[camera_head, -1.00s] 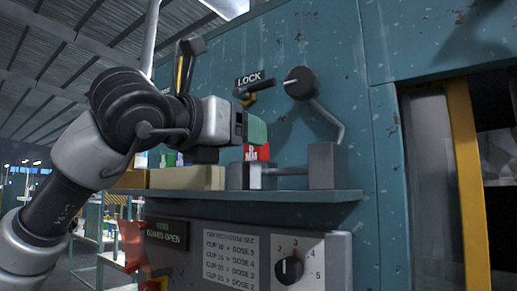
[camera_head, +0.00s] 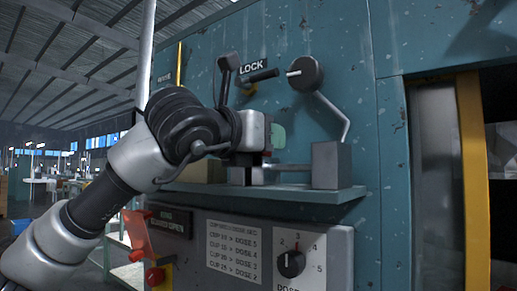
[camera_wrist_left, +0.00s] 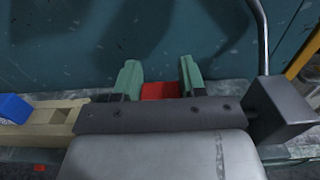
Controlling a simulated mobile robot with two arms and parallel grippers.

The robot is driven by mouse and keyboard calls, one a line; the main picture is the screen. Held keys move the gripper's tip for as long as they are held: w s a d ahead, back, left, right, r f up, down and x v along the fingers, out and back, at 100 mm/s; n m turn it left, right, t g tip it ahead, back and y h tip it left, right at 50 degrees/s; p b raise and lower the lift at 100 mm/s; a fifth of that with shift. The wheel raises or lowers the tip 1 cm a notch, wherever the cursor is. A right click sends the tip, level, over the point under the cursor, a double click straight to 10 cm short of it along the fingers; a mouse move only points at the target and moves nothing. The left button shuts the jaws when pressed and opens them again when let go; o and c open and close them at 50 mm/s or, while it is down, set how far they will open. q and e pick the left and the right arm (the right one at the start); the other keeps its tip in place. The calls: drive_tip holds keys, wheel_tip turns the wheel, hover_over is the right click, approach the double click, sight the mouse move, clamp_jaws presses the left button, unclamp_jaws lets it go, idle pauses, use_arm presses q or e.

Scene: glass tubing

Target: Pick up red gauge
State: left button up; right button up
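The red gauge (camera_wrist_left: 160,90) shows between the two green fingers of my left gripper (camera_wrist_left: 159,76) in the left wrist view. The fingers stand apart, one on each side of it, and whether they touch it is unclear. In the head view my left gripper (camera_head: 272,138) is at the shelf holder, and its wrist hides most of the gauge. My right gripper is in neither view.
A grey block (camera_head: 331,165) stands on the teal shelf (camera_head: 300,195), right of the gripper. A dial with a bent lever (camera_head: 305,73) and a LOCK handle (camera_head: 262,76) are above. A blue block (camera_wrist_left: 14,108) sits in a beige tray (camera_wrist_left: 45,128).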

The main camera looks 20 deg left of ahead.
use_arm(q)
drive_tip(key=c, duration=0.4)
drive_tip(key=shift+c, duration=0.2)
wheel_tip(320, 180, up, 18)
drive_tip(key=p, duration=1.2)
